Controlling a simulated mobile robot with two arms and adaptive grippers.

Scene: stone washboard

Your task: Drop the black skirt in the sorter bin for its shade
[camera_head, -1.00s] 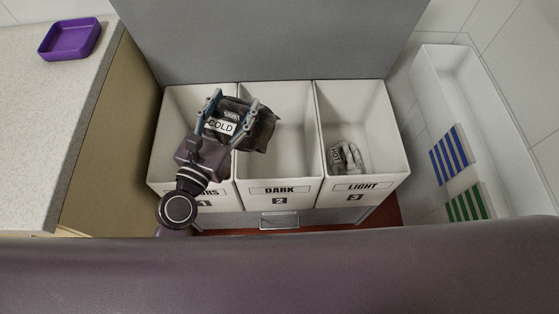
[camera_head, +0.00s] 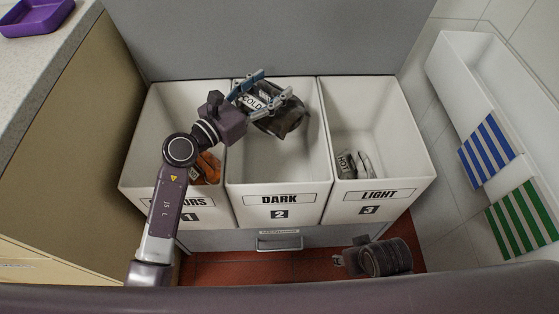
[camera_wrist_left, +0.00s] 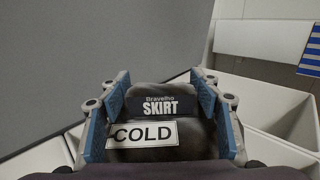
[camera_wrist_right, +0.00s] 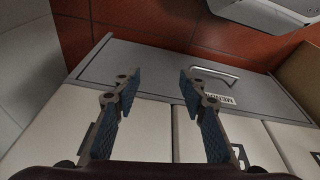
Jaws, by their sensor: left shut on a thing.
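The black skirt (camera_head: 281,121) is bunched in my left gripper (camera_head: 257,96), over the middle bin (camera_head: 284,185), which is labelled DARK 2. In the left wrist view the skirt (camera_wrist_left: 146,151) shows tags reading SKIRT and COLD between the fingers of the left gripper (camera_wrist_left: 163,105). The left bin (camera_head: 152,181), its label partly covered by my arm, has an orange-brown garment inside. The right bin (camera_head: 378,196), labelled LIGHT 3, holds a grey garment with a HOT tag. My right gripper (camera_wrist_right: 158,85) is open and empty in the right wrist view, in front of the bins.
A grey drawer front with a handle (camera_head: 279,243) lies below the bins. A counter with a purple tray (camera_head: 36,17) stands at left. A white basin (camera_head: 487,90) with a blue-striped cloth (camera_head: 487,150) and a green-striped cloth (camera_head: 523,219) is at right. A grey panel rises behind.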

